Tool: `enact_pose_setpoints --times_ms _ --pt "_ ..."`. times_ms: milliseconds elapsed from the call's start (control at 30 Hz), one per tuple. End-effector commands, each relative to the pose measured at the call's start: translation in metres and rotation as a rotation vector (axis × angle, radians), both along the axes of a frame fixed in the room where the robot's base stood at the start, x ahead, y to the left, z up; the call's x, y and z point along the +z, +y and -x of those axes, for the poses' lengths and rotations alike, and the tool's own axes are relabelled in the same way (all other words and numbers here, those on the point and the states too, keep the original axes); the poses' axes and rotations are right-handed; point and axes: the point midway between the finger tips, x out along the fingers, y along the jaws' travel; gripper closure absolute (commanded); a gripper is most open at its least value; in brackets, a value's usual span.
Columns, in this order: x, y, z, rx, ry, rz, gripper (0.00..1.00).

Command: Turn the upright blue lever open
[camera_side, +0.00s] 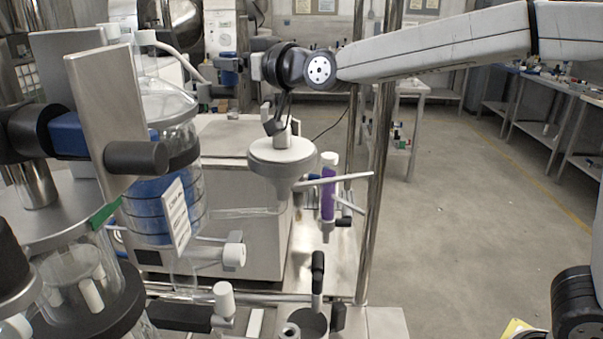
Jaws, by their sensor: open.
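An upright blue-violet lever (328,203) with a pale top stands in the middle of the side view, beside the steel post. My gripper (292,192) hangs from the wrist just to the left of the lever, under a pale grey round body. It is open and holds nothing that I can see. Its fingers are small and partly hidden, so their exact gap to the lever cannot be told. A thin pale rod crosses in front of the lever, and another shows to its right.
A glass vessel with a blue lower part (165,205) and a white label stands to the left. A vertical steel post (378,200) rises to the right of the lever. A white valve knob (234,256) and a black-tipped handle (318,270) are lower down. Open floor lies to the right.

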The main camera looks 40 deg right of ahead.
Motion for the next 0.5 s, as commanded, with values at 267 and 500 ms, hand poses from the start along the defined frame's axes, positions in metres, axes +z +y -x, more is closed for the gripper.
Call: enact_pose_setpoints --times_ms 267,500 --pt "-0.001 0.006 -0.028 0.000 0.001 0.000 0.21" --pt "-0.001 0.008 -0.042 0.000 0.001 0.000 0.21"
